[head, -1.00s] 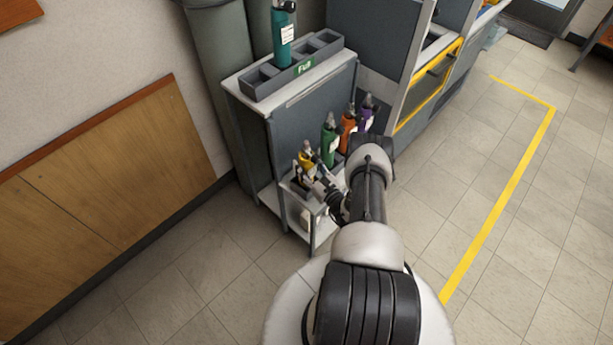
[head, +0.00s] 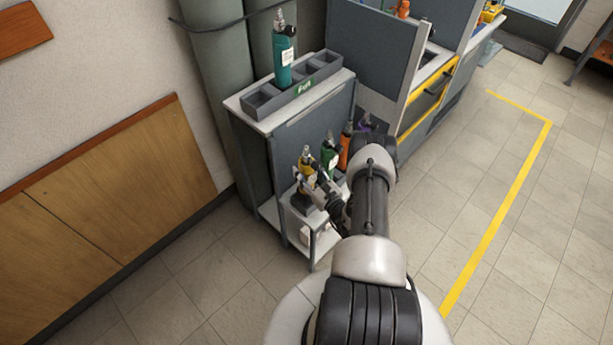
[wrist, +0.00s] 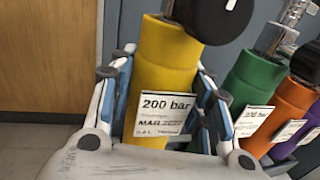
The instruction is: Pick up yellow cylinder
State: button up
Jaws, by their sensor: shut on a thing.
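The yellow cylinder (head: 307,166) stands roughly upright at the left end of the low shelf in the head view, higher than before against its neighbours. In the wrist view the yellow cylinder (wrist: 168,62) fills the middle, with a white "200 bar" label facing the camera and a dark round part at its top. My gripper (head: 319,188) is shut on it. The gripper's blue-padded fingers (wrist: 165,105) sit on either side of the body. Its lower end is hidden, so I cannot tell how far it is from the shelf.
Green (head: 329,156), orange (head: 345,148) and purple (head: 364,126) cylinders stand in a row close to the right. A teal cylinder (head: 284,60) stands in the grey rack (head: 262,101) marked "Full" on the cabinet above. Open floor lies to the right, with yellow tape (head: 500,205).

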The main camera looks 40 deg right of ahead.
aim_at(306, 147)
notch_tip(306, 147, up, 14)
jog(key=p, duration=0.4)
